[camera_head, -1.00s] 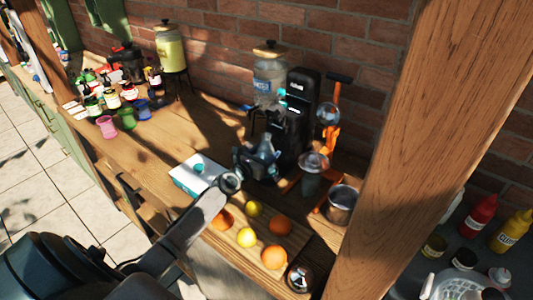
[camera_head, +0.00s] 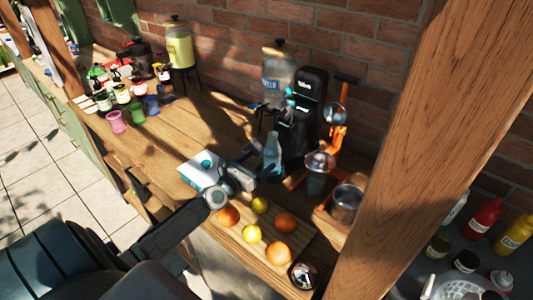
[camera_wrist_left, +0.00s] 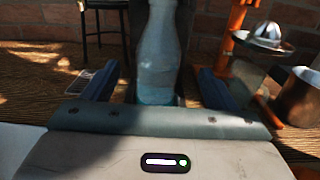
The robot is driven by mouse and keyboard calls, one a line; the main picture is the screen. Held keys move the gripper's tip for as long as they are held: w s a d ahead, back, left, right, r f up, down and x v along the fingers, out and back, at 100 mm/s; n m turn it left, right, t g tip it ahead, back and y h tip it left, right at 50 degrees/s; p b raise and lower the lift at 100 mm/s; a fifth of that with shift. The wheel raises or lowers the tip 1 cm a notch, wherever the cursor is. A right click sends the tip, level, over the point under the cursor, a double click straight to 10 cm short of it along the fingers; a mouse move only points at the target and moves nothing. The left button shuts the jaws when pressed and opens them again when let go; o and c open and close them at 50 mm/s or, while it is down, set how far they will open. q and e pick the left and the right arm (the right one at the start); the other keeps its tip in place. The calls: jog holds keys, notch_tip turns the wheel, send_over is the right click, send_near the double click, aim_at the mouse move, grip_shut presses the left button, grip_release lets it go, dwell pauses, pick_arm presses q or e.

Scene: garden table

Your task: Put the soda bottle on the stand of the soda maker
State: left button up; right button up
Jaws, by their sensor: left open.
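The clear, pale blue soda bottle (camera_head: 272,153) stands upright in front of the black soda maker (camera_head: 305,100). It also shows in the left wrist view (camera_wrist_left: 159,55), centred beyond my finger gap. Its base looks to be on the dark stand, but the gripper partly hides that spot. My left gripper (camera_head: 256,168) is open and empty, on the near left side of the bottle. In the left wrist view its two fingers (camera_wrist_left: 157,88) point toward the bottle, one to each side, apart from it. My right gripper is not in view.
An orange juicer (camera_head: 320,162) and a metal cup (camera_head: 346,203) stand to the right. Oranges and lemons lie on a board (camera_head: 232,236) in front. A white-blue box (camera_head: 201,168) is left of the gripper. A glass dispenser (camera_head: 277,72) is behind.

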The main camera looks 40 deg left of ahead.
pick_arm(q)
jog(key=shift+s+a, duration=0.15)
jog(key=shift+s, duration=1.6)
